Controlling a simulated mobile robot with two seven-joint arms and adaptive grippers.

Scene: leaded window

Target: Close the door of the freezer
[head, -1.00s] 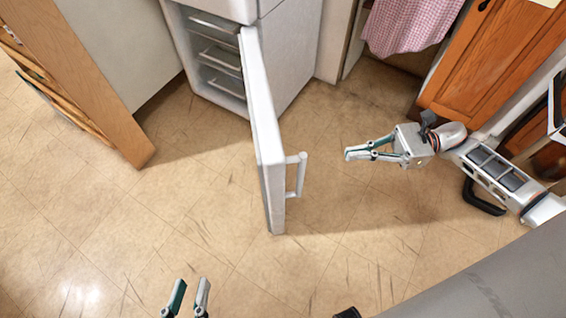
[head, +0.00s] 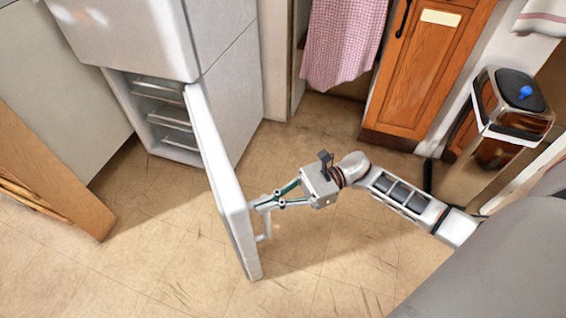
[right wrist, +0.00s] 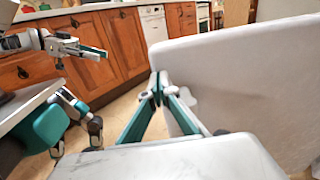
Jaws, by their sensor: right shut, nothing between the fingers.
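The white freezer (head: 240,85) stands at the upper left in the head view, its lower compartment open with several shelves showing. Its door (head: 222,185) stands swung out over the floor, with the white handle (head: 267,228) on its right-hand face. My right gripper (head: 254,206) is shut and empty, its fingertips at that face close by the handle; I cannot tell whether they touch. In the right wrist view the fingertips (right wrist: 160,88) are in front of the large white door (right wrist: 240,85). My left gripper (right wrist: 85,48) shows small there; its opening is unclear.
A wooden cabinet (head: 425,65) and a checked pink towel (head: 342,40) are behind my right arm. A bin (head: 512,105) stands at the right. A wooden panel edge (head: 50,165) is at the left. The floor left of the door is clear.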

